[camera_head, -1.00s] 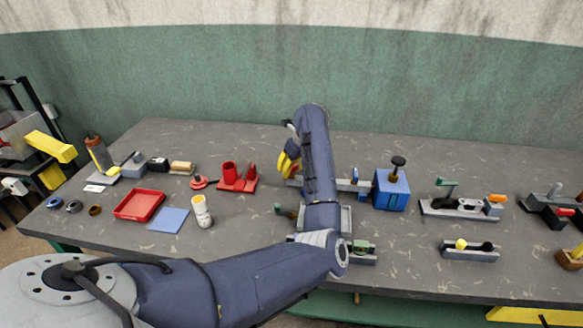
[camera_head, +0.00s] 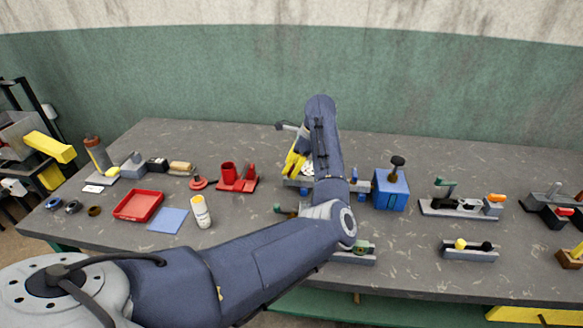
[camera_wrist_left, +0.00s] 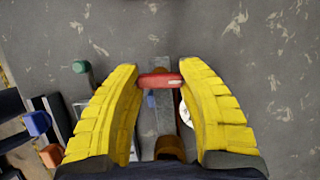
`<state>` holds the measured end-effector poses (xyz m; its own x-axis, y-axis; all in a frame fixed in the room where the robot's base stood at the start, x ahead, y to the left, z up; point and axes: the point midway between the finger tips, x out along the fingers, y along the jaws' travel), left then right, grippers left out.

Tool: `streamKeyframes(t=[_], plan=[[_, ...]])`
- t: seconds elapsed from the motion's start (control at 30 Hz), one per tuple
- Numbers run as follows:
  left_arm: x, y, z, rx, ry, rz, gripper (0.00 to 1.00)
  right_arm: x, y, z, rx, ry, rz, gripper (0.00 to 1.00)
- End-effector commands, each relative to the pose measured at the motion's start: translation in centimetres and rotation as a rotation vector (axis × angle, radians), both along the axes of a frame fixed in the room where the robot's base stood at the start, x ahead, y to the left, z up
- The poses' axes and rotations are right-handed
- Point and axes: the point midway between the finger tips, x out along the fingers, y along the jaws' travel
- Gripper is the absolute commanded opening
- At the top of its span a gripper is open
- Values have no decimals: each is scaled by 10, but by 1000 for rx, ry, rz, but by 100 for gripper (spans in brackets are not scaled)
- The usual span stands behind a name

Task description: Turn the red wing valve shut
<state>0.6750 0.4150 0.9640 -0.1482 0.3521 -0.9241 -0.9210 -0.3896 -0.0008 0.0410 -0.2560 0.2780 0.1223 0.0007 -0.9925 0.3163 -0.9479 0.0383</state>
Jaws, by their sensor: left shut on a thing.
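The red wing valve (camera_wrist_left: 160,80) shows in the left wrist view as a short red bar lying crosswise over a narrow grey rail (camera_wrist_left: 165,120). My left gripper (camera_wrist_left: 160,82) has its yellow fingers at both ends of the bar and is shut on it. In the head view the yellow fingers of my left gripper (camera_head: 296,162) show left of my forearm, low over a grey fixture. My arm and fingers hide the valve there. The right gripper is not in view.
A blue box with a black knob (camera_head: 392,188) stands right of my arm. A red holder (camera_head: 238,180), a red tray (camera_head: 138,204) and a white bottle (camera_head: 200,211) stand to the left. Grey lever fixtures (camera_head: 461,208) stand at the right. The table's back is clear.

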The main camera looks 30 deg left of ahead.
Motion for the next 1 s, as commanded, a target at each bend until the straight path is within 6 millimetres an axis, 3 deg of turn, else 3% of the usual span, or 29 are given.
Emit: streamKeyframes(t=[0.6, 0.63, 0.83, 1.0], plan=[[-3, 5, -1, 6, 6, 40, 12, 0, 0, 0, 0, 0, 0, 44], [-3, 5, -1, 6, 6, 40, 45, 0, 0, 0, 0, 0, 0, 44], [-2, 3, -1, 4, 4, 38, 69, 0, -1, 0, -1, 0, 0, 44], [-1, 2, 0, 2, 2, 36, 69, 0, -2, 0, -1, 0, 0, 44]])
